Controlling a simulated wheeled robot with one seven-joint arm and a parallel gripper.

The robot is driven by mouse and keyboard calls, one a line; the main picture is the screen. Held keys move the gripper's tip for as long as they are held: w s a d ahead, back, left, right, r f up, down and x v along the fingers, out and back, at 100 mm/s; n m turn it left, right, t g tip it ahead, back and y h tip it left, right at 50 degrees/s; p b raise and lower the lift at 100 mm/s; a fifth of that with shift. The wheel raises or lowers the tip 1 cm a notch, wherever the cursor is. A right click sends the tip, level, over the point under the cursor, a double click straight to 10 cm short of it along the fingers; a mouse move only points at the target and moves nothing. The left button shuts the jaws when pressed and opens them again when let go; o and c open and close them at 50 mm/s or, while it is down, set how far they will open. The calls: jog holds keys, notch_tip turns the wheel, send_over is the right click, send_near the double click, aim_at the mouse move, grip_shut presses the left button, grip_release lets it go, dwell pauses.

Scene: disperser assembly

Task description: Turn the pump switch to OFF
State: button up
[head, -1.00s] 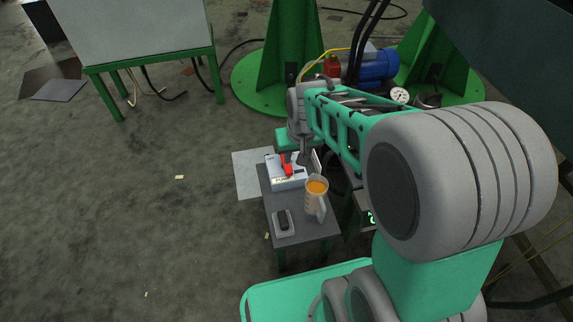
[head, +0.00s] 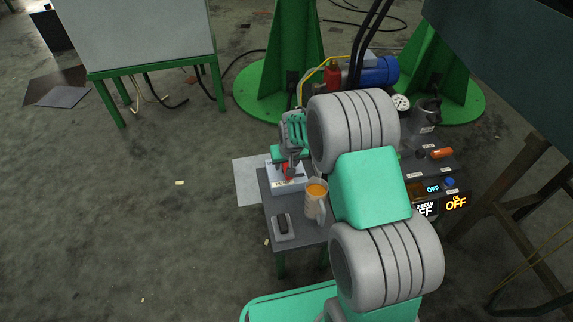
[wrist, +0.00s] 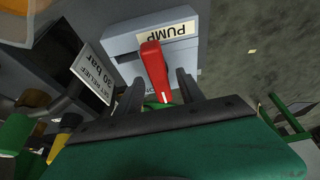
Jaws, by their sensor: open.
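The pump switch is a pale grey box (head: 287,184) on the small dark table, with a red lever (head: 288,173). In the wrist view the box (wrist: 125,48) carries a PUMP label (wrist: 168,31), upside down, and the red lever (wrist: 154,66) points toward it. My gripper (wrist: 159,77) is open, with one dark finger on each side of the lever and a visible gap on at least the right side. In the head view my gripper (head: 290,165) is over the box and hides part of the lever. I cannot tell whether a finger touches it.
A jug of orange liquid (head: 316,201) stands just right of the box. A dark object on a small tray (head: 284,226) lies in front. A sign reading 30 bar (wrist: 92,71) is beside the box. Panels reading OFF (head: 455,203) stand at right.

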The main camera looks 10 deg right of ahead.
grip_shut()
dwell(0.3)
dwell(0.5)
jog(key=n+y+p, duration=0.1)
jog(key=n, duration=0.2)
jog(key=shift+d+r+n+p, duration=0.1)
jog(key=shift+n+p, duration=0.2)
jog(key=n+y, duration=0.1)
jog(key=n, duration=0.1)
jog(key=n+g+y, duration=0.1)
jog(key=n, duration=0.2)
jog(key=shift+w+d+n, duration=0.15)
jog(key=shift+n, duration=0.15)
jog(key=n+g, duration=0.1)
jog(key=n, duration=0.1)
jog(key=n+g+y, duration=0.1)
jog(key=n, duration=0.2)
jog(key=shift+w, duration=0.1)
jog(key=shift+n+g+b, duration=0.55)
jog(key=shift+n+g, duration=0.15)
jog(key=shift+n, duration=1.2)
jog(key=shift+y, duration=0.3)
